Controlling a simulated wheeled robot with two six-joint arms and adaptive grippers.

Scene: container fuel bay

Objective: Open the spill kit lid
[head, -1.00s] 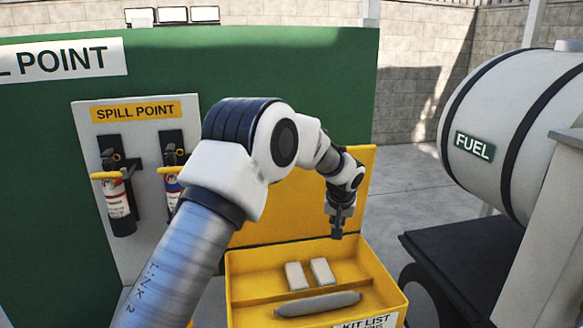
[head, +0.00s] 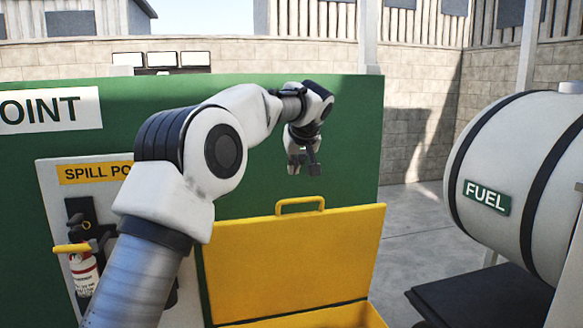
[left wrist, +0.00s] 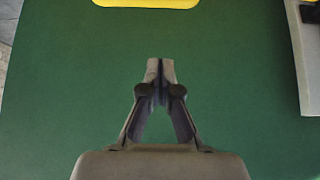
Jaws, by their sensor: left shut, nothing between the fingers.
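The yellow spill kit lid (head: 295,262) stands raised and upright at the back of its box in the head view, with its handle (head: 300,204) on the top edge. Only a strip of the yellow spill kit box (head: 345,318) shows at the bottom edge; its inside is out of view. My left gripper (head: 314,196) is shut and empty, above the lid's handle and apart from it, in front of the green panel. The left wrist view shows its fingertips (left wrist: 160,64) together, with a yellow edge at the top. My right gripper is not in view.
The green panel (head: 345,135) stands behind the lid. A spill point board (head: 55,200) with an extinguisher (head: 85,276) is at the left. A white fuel tank (head: 535,165) stands at the right. Bare concrete (head: 412,235) lies between the panel and the tank.

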